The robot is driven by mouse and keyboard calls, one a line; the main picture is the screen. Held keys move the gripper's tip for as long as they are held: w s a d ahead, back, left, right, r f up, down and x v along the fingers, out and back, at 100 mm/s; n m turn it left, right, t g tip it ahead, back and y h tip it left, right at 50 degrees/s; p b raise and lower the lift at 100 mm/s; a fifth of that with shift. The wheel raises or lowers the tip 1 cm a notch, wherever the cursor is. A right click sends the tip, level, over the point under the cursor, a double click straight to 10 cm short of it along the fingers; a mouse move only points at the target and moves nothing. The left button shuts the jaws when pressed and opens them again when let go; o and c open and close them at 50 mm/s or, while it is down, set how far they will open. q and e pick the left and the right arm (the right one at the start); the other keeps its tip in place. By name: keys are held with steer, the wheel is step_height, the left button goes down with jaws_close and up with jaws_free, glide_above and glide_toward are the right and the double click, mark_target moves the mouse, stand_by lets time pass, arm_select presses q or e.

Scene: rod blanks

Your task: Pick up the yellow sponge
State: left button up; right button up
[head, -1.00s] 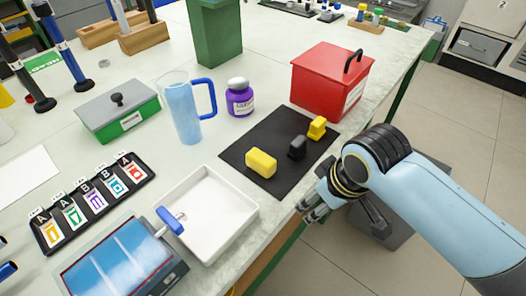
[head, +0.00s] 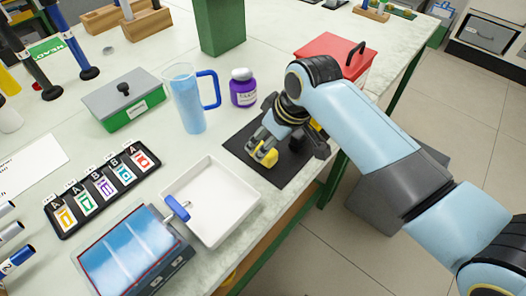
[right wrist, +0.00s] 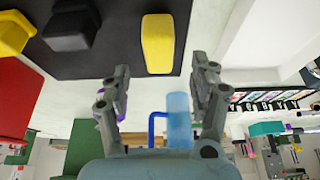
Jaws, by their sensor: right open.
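The yellow sponge (head: 268,157) is a rounded yellow block on the black mat (head: 290,179), partly covered by my right gripper (head: 259,146) in the head view. In the right wrist view the sponge (right wrist: 158,43) lies lengthwise beyond the fingertips, roughly centred between them. My right gripper (right wrist: 160,82) is open, with its two fingers spread apart and nothing between them. In the head view its fingers appear just above the sponge; whether they touch it cannot be told. My left gripper is not in view.
A black block (right wrist: 72,28) and another yellow object (right wrist: 14,33) share the mat. A red box (head: 330,55) stands behind my right arm. A white tray (head: 222,222), blue pitcher (head: 187,100) and purple jar (head: 243,92) stand to the left of the mat.

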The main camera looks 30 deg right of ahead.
steer(key=x, duration=0.4)
steer(key=shift+f, duration=0.4)
steer(key=shift+c, duration=0.2)
steer(key=c, duration=1)
steer(key=shift+r, duration=0.2)
steer(key=shift+r, duration=0.25)
steer(key=v, duration=0.4)
steer(key=shift+w, duration=0.2)
steer(key=s+d+r, duration=0.2)
steer(key=s+r, duration=0.4)
steer(key=s, duration=0.4)
steer(key=shift+s+d+r, duration=0.15)
steer(key=shift+d+r, duration=0.15)
steer(key=shift+d, duration=0.05)
